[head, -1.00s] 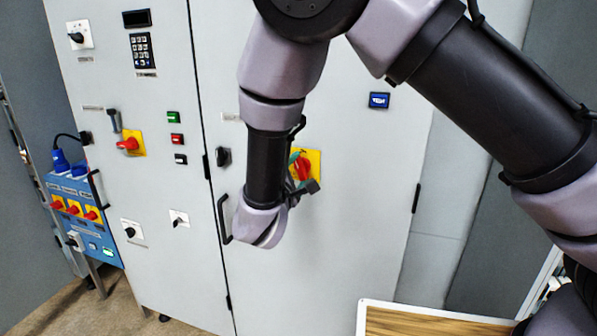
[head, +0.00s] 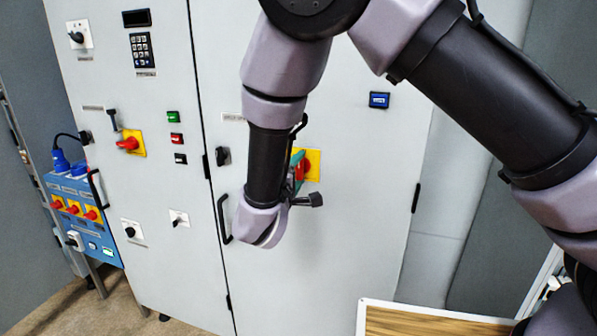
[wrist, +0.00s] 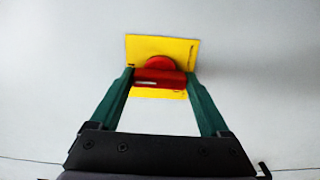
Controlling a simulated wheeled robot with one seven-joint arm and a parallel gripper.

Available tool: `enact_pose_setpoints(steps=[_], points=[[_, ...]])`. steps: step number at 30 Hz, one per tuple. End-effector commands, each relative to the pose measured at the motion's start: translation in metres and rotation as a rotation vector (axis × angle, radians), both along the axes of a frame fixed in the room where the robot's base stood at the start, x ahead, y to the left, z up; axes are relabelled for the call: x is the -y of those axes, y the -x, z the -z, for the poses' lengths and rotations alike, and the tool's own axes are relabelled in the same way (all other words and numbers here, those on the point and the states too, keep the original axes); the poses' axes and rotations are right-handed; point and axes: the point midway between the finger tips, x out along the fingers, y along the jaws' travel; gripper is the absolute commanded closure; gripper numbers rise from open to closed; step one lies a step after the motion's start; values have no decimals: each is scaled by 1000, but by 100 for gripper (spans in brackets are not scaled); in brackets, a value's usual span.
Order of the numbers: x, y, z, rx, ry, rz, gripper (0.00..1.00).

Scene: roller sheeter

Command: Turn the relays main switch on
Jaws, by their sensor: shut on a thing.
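A red rotary switch handle (wrist: 160,78) sits on a yellow plate (wrist: 164,47) on the right-hand cabinet door. Its label cannot be read. In the wrist view my gripper (wrist: 160,82) has its two green fingers against both ends of the red handle, shut on it. The handle lies crosswise between the fingers, with its round red base just behind. In the head view the yellow plate (head: 314,163) is partly hidden behind my wrist and a green finger, and only part of the red handle (head: 306,171) shows.
A black door handle (head: 223,219) and a black knob (head: 223,156) are left of my wrist. The left door carries another red switch on yellow (head: 130,143) and several buttons. A wood-topped surface (head: 420,322) is at lower right.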

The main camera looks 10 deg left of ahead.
Motion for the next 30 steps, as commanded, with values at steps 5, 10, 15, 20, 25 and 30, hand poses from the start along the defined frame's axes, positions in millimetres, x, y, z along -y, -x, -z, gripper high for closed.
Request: enact_pose_setpoints(steps=[5,10,15,20,25,30], points=[[0,0,1,-1,-1,2,76],[0,0,1,-1,0,1,0],[0,2,0,-1,0,0,0],[-3,19,0,-2,1,-4,0],[-5,54,1,-2,0,-4,0],[-7,85,1,-1,1,-2,0]])
